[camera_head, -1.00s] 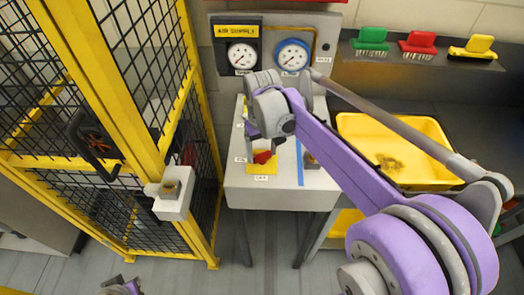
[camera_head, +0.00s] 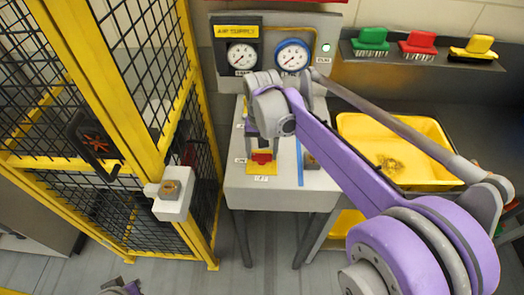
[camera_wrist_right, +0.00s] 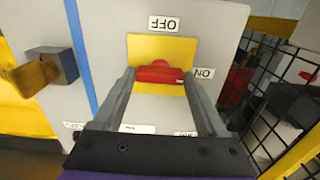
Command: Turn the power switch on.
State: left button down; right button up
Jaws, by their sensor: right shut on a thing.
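The power switch is a red handle (camera_head: 262,157) on a yellow plate (camera_head: 262,170) on the light grey cabinet top. In the right wrist view the red handle (camera_wrist_right: 160,73) lies crosswise on the yellow plate (camera_wrist_right: 160,45), in line with the ON label (camera_wrist_right: 204,73). The OFF label (camera_wrist_right: 164,23) is above the plate. My right gripper (camera_wrist_right: 160,80) is shut on the red handle, one finger at each end. A small purple and grey part of my left arm (camera_head: 122,287) shows at the bottom edge; its jaws cannot be made out.
A green lamp (camera_head: 326,47) is lit beside two gauges (camera_head: 292,55) on the back panel. A yellow fence (camera_head: 190,80) with a grey box (camera_head: 172,200) stands left of the cabinet. A yellow bin (camera_head: 430,130) is on the right. A dark block (camera_wrist_right: 62,64) sits beside the switch.

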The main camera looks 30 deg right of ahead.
aim_at(262, 155)
jog(key=o, duration=1.3)
notch_tip(262, 155, up, 11)
jog(key=shift+p, duration=0.3)
jog(key=shift+f, duration=0.1)
